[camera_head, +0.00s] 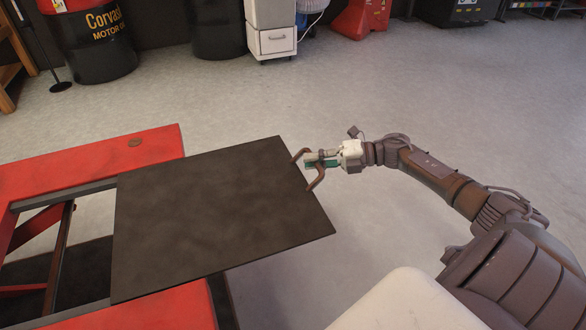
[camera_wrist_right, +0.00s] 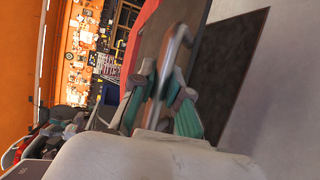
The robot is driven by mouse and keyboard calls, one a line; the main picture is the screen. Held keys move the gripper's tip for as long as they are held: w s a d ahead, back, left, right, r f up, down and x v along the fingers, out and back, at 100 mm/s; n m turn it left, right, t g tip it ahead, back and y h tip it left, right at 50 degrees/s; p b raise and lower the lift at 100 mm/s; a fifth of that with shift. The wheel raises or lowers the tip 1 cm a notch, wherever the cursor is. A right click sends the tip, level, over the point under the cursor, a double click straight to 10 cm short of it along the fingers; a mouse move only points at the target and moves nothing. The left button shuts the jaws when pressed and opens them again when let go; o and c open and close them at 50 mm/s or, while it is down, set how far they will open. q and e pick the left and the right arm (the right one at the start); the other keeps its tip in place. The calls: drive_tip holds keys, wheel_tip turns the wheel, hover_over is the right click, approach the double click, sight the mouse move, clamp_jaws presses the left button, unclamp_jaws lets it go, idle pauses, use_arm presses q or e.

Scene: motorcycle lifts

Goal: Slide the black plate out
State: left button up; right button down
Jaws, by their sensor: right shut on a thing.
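The black plate (camera_head: 220,215) is a flat dark panel in the head view. Its left part lies at the opening of the red lift (camera_head: 90,160), and its right part sticks out past the lift over the floor. A curved brown handle (camera_head: 316,180) stands on its right edge. My right gripper (camera_head: 312,160) is shut on the handle. The right wrist view shows the gripper's teal pads (camera_wrist_right: 165,105) on both sides of the handle bar (camera_wrist_right: 170,65), with the plate (camera_wrist_right: 225,75) beyond. My left gripper is not in view.
Black and red drums (camera_head: 95,45), a white drawer cabinet (camera_head: 272,40) and a red object (camera_head: 362,18) stand at the back. A wooden stand (camera_head: 14,60) is at the far left. The grey floor (camera_head: 430,90) right of the plate is clear.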

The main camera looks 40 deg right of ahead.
drive_tip(key=shift+s+d, duration=0.3)
drive_tip(key=shift+d, duration=0.6)
drive_tip(key=c, duration=1.1)
unclamp_jaws()
drive_tip(key=shift+c, duration=0.2)
drive_tip(key=v, duration=1.2)
